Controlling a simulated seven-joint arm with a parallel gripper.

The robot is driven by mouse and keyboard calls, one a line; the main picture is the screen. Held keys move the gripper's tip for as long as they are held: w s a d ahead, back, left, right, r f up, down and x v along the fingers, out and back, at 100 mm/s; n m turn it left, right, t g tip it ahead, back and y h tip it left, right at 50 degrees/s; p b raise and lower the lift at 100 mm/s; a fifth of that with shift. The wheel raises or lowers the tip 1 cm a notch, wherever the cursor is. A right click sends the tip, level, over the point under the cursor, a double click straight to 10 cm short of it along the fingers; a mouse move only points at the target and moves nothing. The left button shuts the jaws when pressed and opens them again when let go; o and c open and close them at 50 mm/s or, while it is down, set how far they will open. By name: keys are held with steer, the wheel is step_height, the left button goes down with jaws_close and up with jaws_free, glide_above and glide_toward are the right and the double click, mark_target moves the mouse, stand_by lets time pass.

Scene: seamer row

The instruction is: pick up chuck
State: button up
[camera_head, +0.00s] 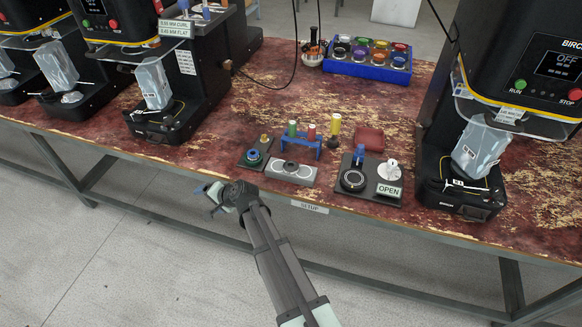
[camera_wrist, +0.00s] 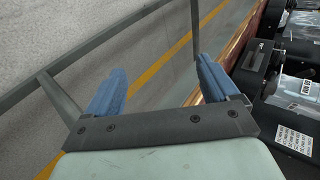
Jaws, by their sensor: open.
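My gripper (camera_head: 212,197) hangs in front of the table's front edge, left of the setup parts. In the wrist view its two blue fingers (camera_wrist: 162,85) are wide apart with nothing between them. No part is clearly marked as the chuck. Several discs with coloured rings sit in a blue tray (camera_head: 366,70) farther back. The wrist view shows none of these.
A blue rack (camera_head: 302,144) with coloured cylinders, a yellow-topped tool (camera_head: 334,130) and a red pad (camera_head: 369,139) stand near the setup parts. Black machines (camera_head: 462,190) flank the worn red table (camera_head: 240,105).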

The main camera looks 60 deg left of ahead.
step_height(320, 180, up, 3)
steer(key=a+n, duration=0.2)
step_height(320, 180, up, 18)
steer(key=n+t+h, duration=0.5)
steer(key=t+h, duration=0.1)
steer(key=h, duration=0.2)
glide_above(291, 162)
steer(key=f, duration=0.9)
steer(key=d+f, duration=0.1)
steer(key=f, duration=0.3)
steer(key=shift+s+f, duration=0.25)
steer(key=c, duration=1.3)
steer(key=shift+r, duration=0.1)
